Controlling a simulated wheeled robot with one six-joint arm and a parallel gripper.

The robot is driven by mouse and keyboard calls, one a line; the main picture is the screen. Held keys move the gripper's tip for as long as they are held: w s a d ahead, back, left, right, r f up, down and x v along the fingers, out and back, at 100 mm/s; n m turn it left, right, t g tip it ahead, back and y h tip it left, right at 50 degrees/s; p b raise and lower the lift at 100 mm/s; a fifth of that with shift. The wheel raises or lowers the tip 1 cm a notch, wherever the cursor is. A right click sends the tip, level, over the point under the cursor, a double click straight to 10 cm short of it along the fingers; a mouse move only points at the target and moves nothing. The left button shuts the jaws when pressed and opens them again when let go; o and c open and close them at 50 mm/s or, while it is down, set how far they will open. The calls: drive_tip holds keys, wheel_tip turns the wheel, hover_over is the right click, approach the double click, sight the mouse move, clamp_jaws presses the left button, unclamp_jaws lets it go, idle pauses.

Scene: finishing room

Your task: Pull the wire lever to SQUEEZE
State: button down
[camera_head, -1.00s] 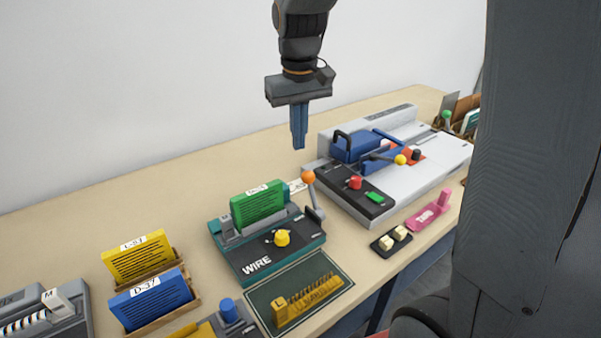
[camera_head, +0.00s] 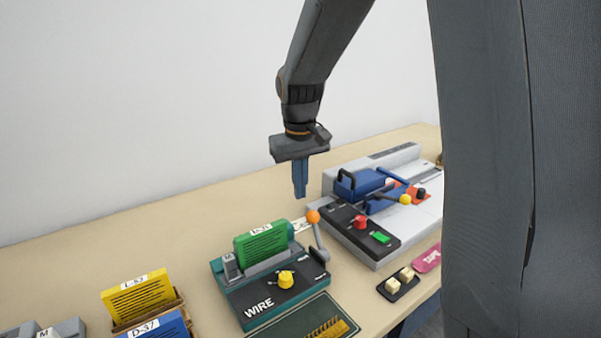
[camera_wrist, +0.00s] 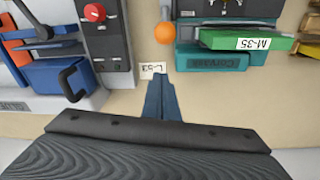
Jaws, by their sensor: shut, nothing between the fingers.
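The teal WIRE machine (camera_head: 262,306) sits on the bench with a green block of sheets (camera_head: 262,243) upright in its slot and a yellow knob (camera_head: 286,279) on its dark panel. Its lever (camera_head: 321,242) stands up at the machine's right end, topped by an orange ball (camera_head: 313,216). My gripper (camera_head: 300,195) is shut and empty, pointing down just above and behind the ball, apart from it. In the wrist view the shut fingers (camera_wrist: 161,92) point toward the orange ball (camera_wrist: 165,33), with a gap of bench between. The lettering by the lever is too small to read.
A grey and blue machine (camera_head: 350,252) with a red knob (camera_head: 360,222) stands close to the right of the lever. A small label card (camera_wrist: 152,70) lies near the fingers. Yellow (camera_head: 138,297) and blue (camera_head: 158,326) blocks stand at front left. The bench behind the WIRE machine is clear.

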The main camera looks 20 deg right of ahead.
drive_tip(key=shift+s+d+f+p, duration=0.15)
drive_tip(key=shift+s+f+p, duration=0.45)
drive_tip(key=shift+s, duration=0.3)
drive_tip(key=shift+s+d+f+p, duration=0.1)
drive_tip(key=shift+s+f+p, duration=0.35)
drive_tip(key=shift+s+f, duration=0.35)
drive_tip(key=shift+s+d+r, duration=0.1)
drive_tip(key=shift+s+r, duration=0.05)
